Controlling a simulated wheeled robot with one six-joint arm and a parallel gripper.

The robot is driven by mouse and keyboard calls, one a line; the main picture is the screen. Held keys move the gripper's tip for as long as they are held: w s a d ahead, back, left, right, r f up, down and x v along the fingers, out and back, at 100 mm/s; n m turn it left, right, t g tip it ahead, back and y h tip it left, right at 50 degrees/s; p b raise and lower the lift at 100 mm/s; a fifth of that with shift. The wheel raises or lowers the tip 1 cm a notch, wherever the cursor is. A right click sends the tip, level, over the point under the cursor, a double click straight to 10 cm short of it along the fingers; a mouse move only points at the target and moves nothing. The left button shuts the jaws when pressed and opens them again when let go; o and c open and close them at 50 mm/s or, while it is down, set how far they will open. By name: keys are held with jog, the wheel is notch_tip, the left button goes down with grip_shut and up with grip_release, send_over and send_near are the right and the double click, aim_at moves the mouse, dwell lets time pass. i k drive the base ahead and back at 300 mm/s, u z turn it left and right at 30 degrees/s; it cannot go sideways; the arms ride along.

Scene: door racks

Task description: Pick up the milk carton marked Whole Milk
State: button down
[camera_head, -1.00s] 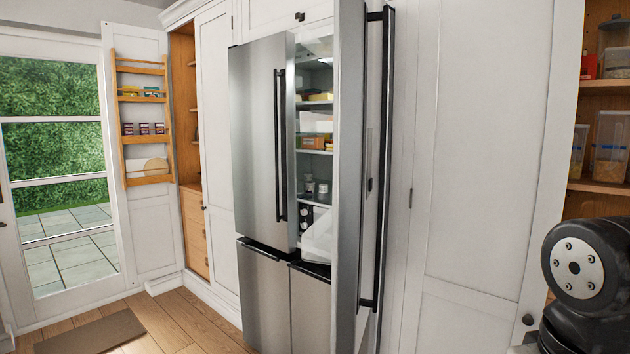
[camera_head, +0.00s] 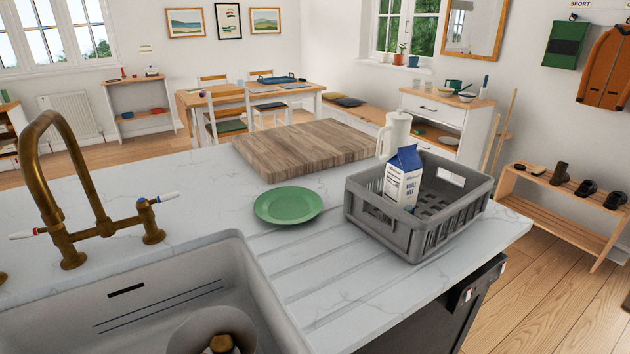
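The milk carton (camera_head: 402,180) is white with a dark blue gable top and reads "Whole Milk" on its front. It stands, slightly tilted in view, inside a grey plastic crate (camera_head: 388,228) near the right end of the marble counter. The crate walls hide the lowest part of the carton. My gripper is not in view.
The crate sits on the marble counter (camera_head: 350,298), by its right edge. A green plate (camera_head: 287,204), a wooden board (camera_head: 305,148) and a white jug (camera_head: 396,134) are close by. A sink (camera_head: 215,275) with a tall brass tap (camera_head: 72,165) is at the left. Floor (camera_head: 515,285) is free at right.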

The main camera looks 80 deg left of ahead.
aim_at(404, 171)
jog(key=u, duration=2.15)
jog(key=k, duration=0.5)
jog(key=z, duration=1.6)
jog(key=i, duration=2.1)
jog(key=u, duration=3.2)
